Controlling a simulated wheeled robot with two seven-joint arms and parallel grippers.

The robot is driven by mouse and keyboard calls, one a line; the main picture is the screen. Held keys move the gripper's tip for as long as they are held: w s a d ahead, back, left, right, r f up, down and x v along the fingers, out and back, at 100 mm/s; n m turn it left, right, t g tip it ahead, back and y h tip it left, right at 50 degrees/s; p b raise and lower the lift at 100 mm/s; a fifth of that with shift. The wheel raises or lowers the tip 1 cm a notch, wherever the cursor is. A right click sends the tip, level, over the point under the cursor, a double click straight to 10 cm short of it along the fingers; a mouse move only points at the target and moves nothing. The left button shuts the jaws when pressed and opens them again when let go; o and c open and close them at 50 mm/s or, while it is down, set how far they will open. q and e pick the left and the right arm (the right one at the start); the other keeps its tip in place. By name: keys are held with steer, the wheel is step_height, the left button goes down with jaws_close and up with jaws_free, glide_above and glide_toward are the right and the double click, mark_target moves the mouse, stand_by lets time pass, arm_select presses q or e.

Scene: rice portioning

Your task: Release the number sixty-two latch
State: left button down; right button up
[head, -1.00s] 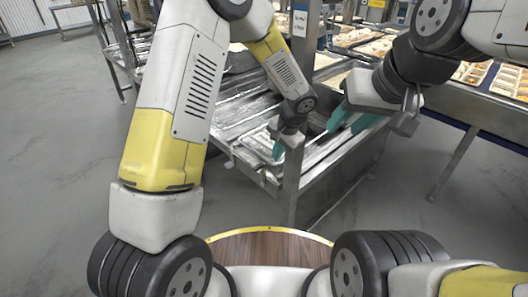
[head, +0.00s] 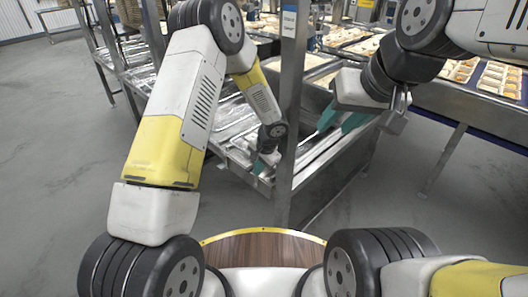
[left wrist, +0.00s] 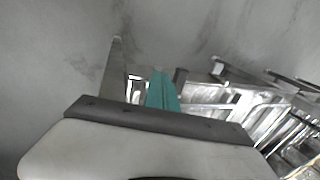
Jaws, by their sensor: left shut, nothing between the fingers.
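No latch marked sixty-two can be read in either view. My left gripper (head: 260,165) is shut and empty, low beside the upright steel post (head: 291,110) of the rack, over the rack's front end. In the left wrist view its teal fingers (left wrist: 162,92) are together, with a small pale frame-like metal part (left wrist: 133,88) just left of them; I cannot tell whether they touch it or what it is. My right gripper (head: 335,124) is open, with its two teal fingers apart, above the rack's right part, and nothing shows between them.
The steel rack (head: 325,172) fills the middle, with shiny trays on its left side. A blue and white label (head: 289,22) is on the post. A conveyor table (head: 470,100) with food trays stands at the right. Grey floor (head: 60,170) is open at the left.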

arm_select(q)
steer(key=shift+w+a+f, duration=0.2)
steer(key=shift+w+a, duration=0.35)
steer(key=shift+w, duration=0.05)
